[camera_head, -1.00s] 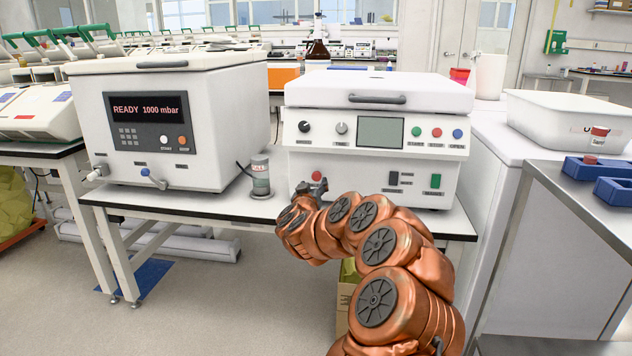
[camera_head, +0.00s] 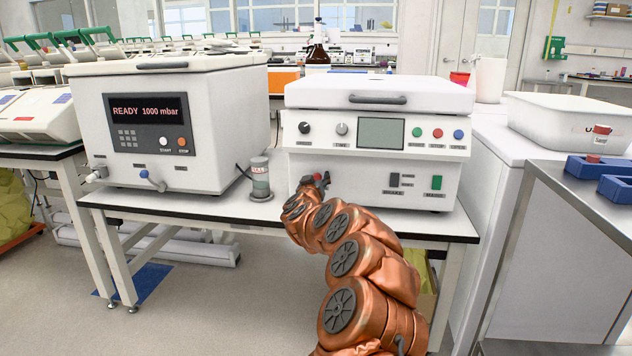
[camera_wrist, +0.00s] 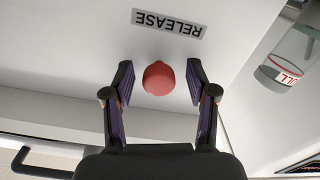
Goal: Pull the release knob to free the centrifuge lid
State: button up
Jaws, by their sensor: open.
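The centrifuge (camera_head: 375,140) is a white box with a closed lid (camera_head: 380,93) and a dark front handle. Its release knob is a red round knob on the lower left of the front, seen in the wrist view (camera_wrist: 158,78) under a RELEASE label (camera_wrist: 168,22) that appears upside down. My gripper (camera_wrist: 158,84) is open, with one finger on each side of the red knob and gaps to both.
A grey-white canister (camera_head: 260,180) stands on the bench just left of the centrifuge; it also shows in the wrist view (camera_wrist: 283,65). A white vacuum unit (camera_head: 165,125) reading READY 1000 mbar is further left. The bench top (camera_head: 180,207) is clear in front.

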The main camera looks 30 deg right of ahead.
grip_shut()
dwell(0.6)
